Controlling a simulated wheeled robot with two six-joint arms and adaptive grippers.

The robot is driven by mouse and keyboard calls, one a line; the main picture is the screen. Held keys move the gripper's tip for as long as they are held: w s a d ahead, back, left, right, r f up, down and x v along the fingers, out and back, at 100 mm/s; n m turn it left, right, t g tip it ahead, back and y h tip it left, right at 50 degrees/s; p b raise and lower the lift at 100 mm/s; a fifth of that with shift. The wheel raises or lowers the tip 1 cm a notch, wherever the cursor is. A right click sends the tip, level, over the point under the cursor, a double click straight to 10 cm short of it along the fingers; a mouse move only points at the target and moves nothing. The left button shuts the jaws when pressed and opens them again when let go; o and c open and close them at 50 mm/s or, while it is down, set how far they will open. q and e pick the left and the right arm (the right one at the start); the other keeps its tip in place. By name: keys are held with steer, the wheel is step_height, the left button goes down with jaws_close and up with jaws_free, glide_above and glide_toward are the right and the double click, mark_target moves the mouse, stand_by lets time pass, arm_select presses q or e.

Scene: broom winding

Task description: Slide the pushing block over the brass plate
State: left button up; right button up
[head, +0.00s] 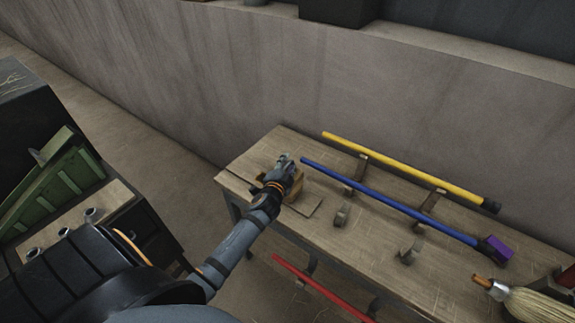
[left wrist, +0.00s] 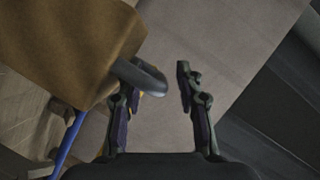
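The pushing block (head: 297,187) is a small brown-yellow block near the left end of the wooden workbench. In the left wrist view a large tan block (left wrist: 70,40) fills the upper left, with a dark grey curved handle (left wrist: 143,77) sticking out of it. My left gripper (head: 285,162) is at the block, partly covering it. In the left wrist view its fingers (left wrist: 158,90) stand apart, the handle's end close to the left fingertip; I cannot tell whether they touch. A flat brownish plate (head: 305,204), possibly the brass plate, lies on the bench beside the block. My right gripper is out of view.
A blue pole (head: 390,201) and a yellow pole (head: 400,168) rest on brackets along the bench. A red pole (head: 318,287) lies in front, lower down. A straw broom head (head: 535,303) is at the right. A wall stands behind the bench.

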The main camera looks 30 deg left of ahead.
arm_select(q)
steer(key=v, duration=1.2)
